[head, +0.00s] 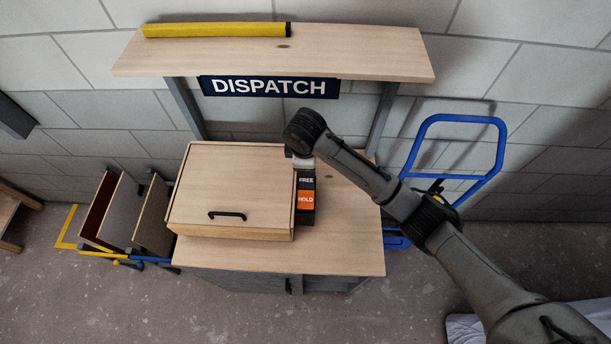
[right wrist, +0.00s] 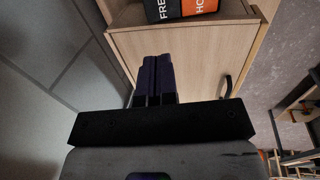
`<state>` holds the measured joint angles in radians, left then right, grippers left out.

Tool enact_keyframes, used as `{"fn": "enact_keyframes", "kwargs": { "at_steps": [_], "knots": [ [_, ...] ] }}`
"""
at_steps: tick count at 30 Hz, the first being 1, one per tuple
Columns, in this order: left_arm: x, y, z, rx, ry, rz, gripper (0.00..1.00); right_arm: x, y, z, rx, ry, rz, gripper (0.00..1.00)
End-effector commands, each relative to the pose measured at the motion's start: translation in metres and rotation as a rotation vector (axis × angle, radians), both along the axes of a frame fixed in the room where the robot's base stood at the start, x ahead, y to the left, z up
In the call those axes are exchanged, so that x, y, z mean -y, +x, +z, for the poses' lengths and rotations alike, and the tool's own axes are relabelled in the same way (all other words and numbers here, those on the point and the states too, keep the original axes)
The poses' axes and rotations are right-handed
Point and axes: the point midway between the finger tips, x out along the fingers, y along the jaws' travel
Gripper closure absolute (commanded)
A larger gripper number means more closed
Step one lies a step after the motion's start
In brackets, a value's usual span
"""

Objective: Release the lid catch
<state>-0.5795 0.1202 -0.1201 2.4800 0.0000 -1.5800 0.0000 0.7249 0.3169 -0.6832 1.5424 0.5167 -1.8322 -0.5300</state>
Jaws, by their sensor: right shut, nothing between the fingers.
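A wooden box (head: 228,192) with a shut lid and a black handle (head: 227,215) sits on the table. Along its right side is the catch block, with a black FREE label (head: 306,181) and an orange HOLD label (head: 306,199). A pale piece shows at its far end, partly behind my right wrist; I cannot tell what it is. My right arm reaches in from the right, its wrist over that far end; its fingers are hidden in the head view. In the right wrist view my right gripper (right wrist: 155,62) is shut and empty, apart from the labelled block (right wrist: 182,8). My left gripper is out of view.
The wooden cabinet table (head: 345,250) has bare top in front and right of the box. A shelf (head: 350,55) with a yellow bar (head: 215,30) overhangs the back. A blue trolley (head: 500,150) stands right; panels in a rack (head: 125,215) stand left.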

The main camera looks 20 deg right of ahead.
Motion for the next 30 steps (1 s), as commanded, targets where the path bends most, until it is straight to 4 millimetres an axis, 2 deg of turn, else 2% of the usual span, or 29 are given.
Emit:
{"fn": "enact_keyframes", "kwargs": {
  "at_steps": [5,18,24,30],
  "knots": [
    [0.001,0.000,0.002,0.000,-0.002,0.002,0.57,0.002,0.002,-0.018,-0.004,-0.001,-0.001,1.00],
    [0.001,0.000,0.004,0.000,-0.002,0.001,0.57,0.007,0.016,-0.096,-0.003,0.000,-0.001,1.00],
    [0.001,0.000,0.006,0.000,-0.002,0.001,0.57,0.009,0.021,-0.121,-0.001,0.000,0.000,1.00],
    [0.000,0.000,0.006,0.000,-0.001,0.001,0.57,0.010,0.023,-0.133,0.000,-0.001,0.001,1.00]
  ]
}}
